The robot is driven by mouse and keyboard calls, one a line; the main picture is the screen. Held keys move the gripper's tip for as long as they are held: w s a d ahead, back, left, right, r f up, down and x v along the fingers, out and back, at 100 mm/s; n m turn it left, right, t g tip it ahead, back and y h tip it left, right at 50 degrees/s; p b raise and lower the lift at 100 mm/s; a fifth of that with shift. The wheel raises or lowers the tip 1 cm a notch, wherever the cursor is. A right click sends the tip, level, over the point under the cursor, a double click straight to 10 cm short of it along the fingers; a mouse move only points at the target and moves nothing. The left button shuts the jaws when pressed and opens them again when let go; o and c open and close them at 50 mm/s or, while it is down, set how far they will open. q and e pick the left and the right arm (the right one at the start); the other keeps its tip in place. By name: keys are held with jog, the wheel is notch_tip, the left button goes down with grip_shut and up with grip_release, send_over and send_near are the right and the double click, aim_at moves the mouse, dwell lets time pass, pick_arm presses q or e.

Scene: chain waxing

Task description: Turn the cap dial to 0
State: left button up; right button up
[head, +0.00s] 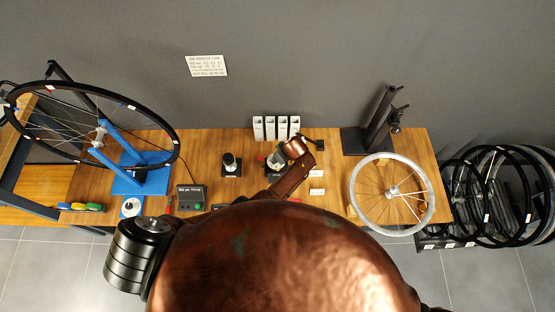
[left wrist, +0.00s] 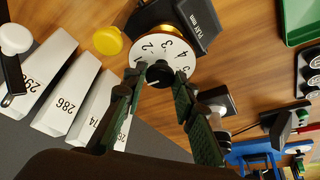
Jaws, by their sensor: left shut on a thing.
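In the left wrist view a white cap dial (left wrist: 172,54) with black numbers, 2, 3, 4 and 5 among them, sits on a black body with a brass rim. A black knob (left wrist: 157,75) stands at its middle. My left gripper (left wrist: 158,82) has its two fingers on either side of the knob, shut on it. Its 0 mark cannot be made out. In the head view the dial unit (head: 276,161) is small, beside the copper arm end, and its numbers are unreadable. My right gripper is not in view.
White numbered boxes (left wrist: 62,98) stand close by the left gripper, with a yellow round cap (left wrist: 107,41) near the dial. On the bench (head: 330,207) are another black-based unit (head: 230,166), a black control box (head: 190,198) and a silver wheel (head: 416,220).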

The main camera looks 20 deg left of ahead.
pick_arm(q)
jog(key=shift+a+n, duration=0.1)
jog(key=shift+n, duration=0.4)
jog(key=o, duration=0.9)
jog(key=shift+o, duration=1.3)
